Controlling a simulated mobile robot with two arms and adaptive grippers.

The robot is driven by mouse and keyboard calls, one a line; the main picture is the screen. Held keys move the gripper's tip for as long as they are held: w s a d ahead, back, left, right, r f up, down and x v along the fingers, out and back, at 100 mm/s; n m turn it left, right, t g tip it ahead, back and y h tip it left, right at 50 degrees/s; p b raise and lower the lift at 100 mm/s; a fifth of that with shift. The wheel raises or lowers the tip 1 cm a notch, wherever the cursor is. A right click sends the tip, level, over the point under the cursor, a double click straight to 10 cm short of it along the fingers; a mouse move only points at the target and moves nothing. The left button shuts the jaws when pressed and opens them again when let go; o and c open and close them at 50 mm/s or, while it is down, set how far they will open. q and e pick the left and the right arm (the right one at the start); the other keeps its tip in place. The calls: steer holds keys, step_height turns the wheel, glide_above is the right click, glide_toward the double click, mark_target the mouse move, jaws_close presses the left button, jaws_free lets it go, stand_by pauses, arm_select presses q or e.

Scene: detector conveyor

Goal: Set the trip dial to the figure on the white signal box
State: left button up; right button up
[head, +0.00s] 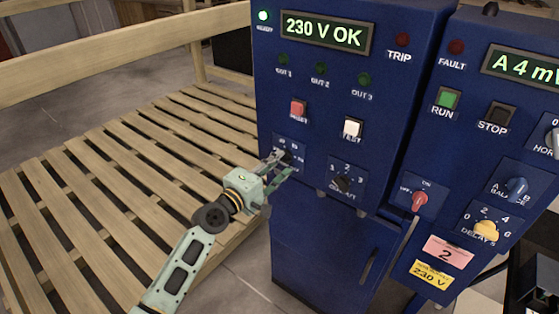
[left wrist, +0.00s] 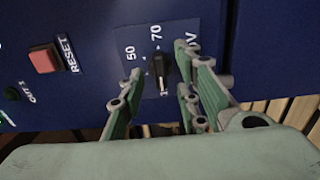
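The black dial knob (left wrist: 158,68) sits on a blue plate with the figures 50 and 70 beside it in the left wrist view. Other markings are partly covered by a finger, and I cannot tell surely which figure it points to. In the head view the dial plate (head: 279,142) is low on the left of the blue cabinet, mostly behind my gripper. My left gripper (head: 280,166) is at this dial. In the left wrist view its fingers (left wrist: 160,92) are open, one on each side of the knob, with gaps visible. No white signal box shows. My right gripper is not in view.
A red RESET button (head: 298,109), a white button (head: 352,128) and another black dial (head: 343,183) are close by. A display (head: 325,33) reads 230 V OK. A second blue cabinet (head: 470,130) stands right. A slatted wooden pallet (head: 100,165) lies left.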

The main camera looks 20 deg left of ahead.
arm_select(q)
steer(key=shift+x, duration=0.9)
steer(key=shift+c, duration=0.3)
jaws_close()
